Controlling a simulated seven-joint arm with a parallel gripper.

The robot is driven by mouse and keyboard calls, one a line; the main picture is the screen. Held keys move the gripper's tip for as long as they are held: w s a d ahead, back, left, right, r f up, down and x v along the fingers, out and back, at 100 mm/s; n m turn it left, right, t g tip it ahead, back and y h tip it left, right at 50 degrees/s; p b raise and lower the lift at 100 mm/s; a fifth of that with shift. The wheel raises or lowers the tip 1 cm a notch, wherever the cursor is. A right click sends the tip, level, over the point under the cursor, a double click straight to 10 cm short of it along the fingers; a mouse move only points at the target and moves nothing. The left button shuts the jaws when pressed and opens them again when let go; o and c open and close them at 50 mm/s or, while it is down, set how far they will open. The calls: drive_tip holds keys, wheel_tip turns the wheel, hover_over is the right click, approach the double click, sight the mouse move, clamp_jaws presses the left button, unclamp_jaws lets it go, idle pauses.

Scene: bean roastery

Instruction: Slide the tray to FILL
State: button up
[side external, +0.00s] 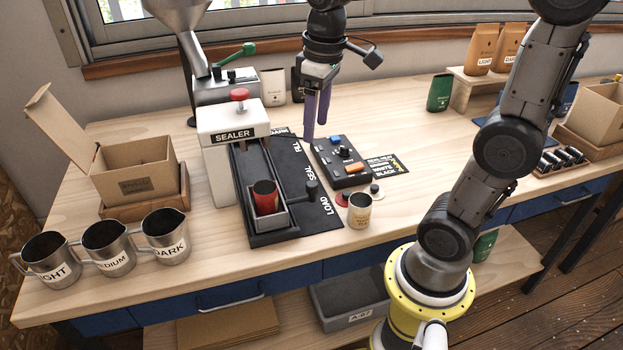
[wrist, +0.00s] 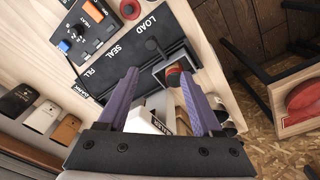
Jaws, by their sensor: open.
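The dark grey tray (side external: 270,224) sits at the LOAD end of the black track (side external: 253,166) and holds a red cup-like container (side external: 265,197). A black knob (side external: 311,187) stands at the tray's right side; the knob also shows in the wrist view (wrist: 152,44). The FILL label (side external: 297,147) is at the far end of the track, past SEAL. My gripper (side external: 316,130) has purple fingers, points down and is open and empty. It is above the FILL end, apart from the tray and knob. In the wrist view, the tray (wrist: 160,71) appears beyond the fingers.
The white sealer (side external: 231,125) stands over the track's left side. A control box (side external: 344,161) with knobs lies to the track's right, close to my gripper. A small cup (side external: 359,210) stands right of the tray. Metal pitchers (side external: 108,247) stand at front left.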

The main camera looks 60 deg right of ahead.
sight(312, 183)
drive_tip(key=shift+m+g, duration=0.4)
drive_tip(key=shift+g, duration=0.2)
drive_tip(key=f, duration=0.5)
drive_tip(key=w+d+f, duration=0.1)
drive_tip(key=f, duration=0.5)
drive_tip(key=w+d+f, duration=0.1)
drive_tip(key=f, duration=0.4)
drive_tip(key=shift+d+f, duration=0.15)
drive_tip(key=shift+f, duration=0.2)
clamp_jaws()
drive_tip(key=shift+r, duration=0.1)
